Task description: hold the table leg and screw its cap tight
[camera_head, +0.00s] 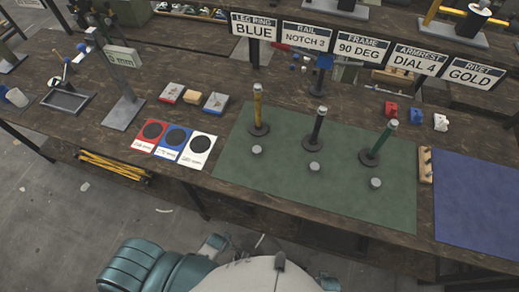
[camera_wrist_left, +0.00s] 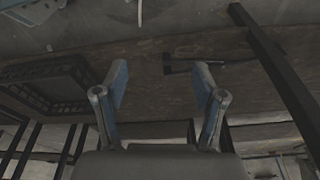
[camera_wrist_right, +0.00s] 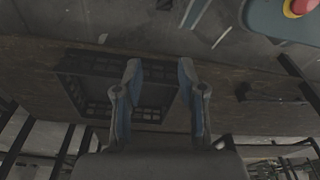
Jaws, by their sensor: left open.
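Three table legs stand upright on a green mat (camera_head: 235,172) in the head view: a yellow leg (camera_head: 258,105), a black leg (camera_head: 317,127) and a green leg (camera_head: 381,142). Each has a dark round base and a pale top. Small grey caps lie on the mat in front of them: a left cap (camera_head: 257,150), a middle cap (camera_head: 314,166) and a right cap (camera_head: 376,183). My left gripper (camera_wrist_left: 161,72) is open and empty in its wrist view. My right gripper (camera_wrist_right: 159,68) is open and empty in its wrist view. Neither gripper shows in the head view, and no leg shows in the wrist views.
Red, blue and white cards (camera_head: 173,138) lie left of the mat. A blue mat (camera_head: 470,205) lies right, beside a wooden block (camera_head: 425,165).

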